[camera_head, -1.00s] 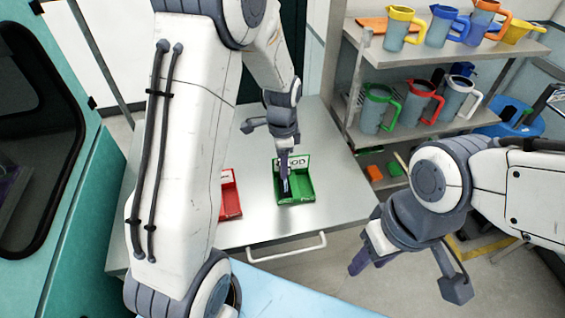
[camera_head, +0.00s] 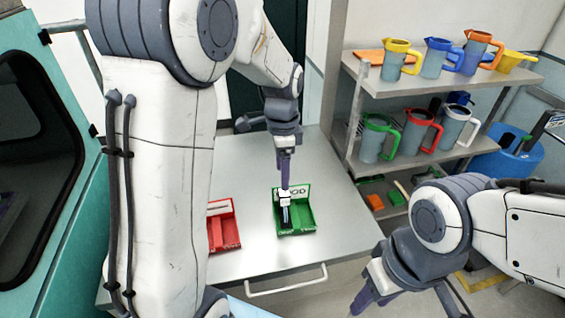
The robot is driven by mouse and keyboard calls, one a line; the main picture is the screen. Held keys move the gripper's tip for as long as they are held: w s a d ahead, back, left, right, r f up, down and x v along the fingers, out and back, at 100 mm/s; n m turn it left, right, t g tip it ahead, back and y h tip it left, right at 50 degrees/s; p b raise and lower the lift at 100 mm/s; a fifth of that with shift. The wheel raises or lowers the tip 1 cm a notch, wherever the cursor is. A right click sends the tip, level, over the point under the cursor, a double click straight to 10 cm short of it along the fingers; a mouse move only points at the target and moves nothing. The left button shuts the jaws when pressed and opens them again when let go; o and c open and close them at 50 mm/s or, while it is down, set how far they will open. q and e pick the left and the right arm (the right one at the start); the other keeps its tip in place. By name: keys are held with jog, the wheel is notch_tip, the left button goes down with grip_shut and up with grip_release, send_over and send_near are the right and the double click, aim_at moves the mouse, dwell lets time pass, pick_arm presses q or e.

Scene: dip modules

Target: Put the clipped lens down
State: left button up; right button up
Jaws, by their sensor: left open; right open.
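The green tray (camera_head: 304,216) stands on the metal table, with lettering on its raised back wall that is partly hidden. A small white and dark piece (camera_head: 286,213), seemingly the clipped lens, is in the tray's left part; its details are too small to tell. My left gripper (camera_head: 285,184) points down just above this piece, with its jaws open. Whether its fingertips still touch the piece is not clear. My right gripper (camera_head: 372,297) is open and empty at the lower right, away from the trays.
A red tray (camera_head: 226,233) stands left of the green one, partly hidden by my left arm. The metal table (camera_head: 335,200) is bare to the right. A shelf rack (camera_head: 350,85) with several coloured jugs and a blue bin (camera_head: 520,157) stand at the right.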

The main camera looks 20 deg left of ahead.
pick_arm(q)
jog(key=s+d+r+n, duration=0.2)
jog(key=s+d+r, duration=0.2)
jog(key=s+d, duration=0.55)
jog(key=s+d+f+n, duration=0.1)
jog(key=s+d, duration=0.1)
jog(key=s, duration=0.5)
jog(key=s+d+f+n+h, duration=0.1)
jog(key=s+d, duration=0.1)
jog(key=s, duration=0.5)
jog(key=shift+d+f+n, duration=0.35)
jog(key=shift+n, duration=0.05)
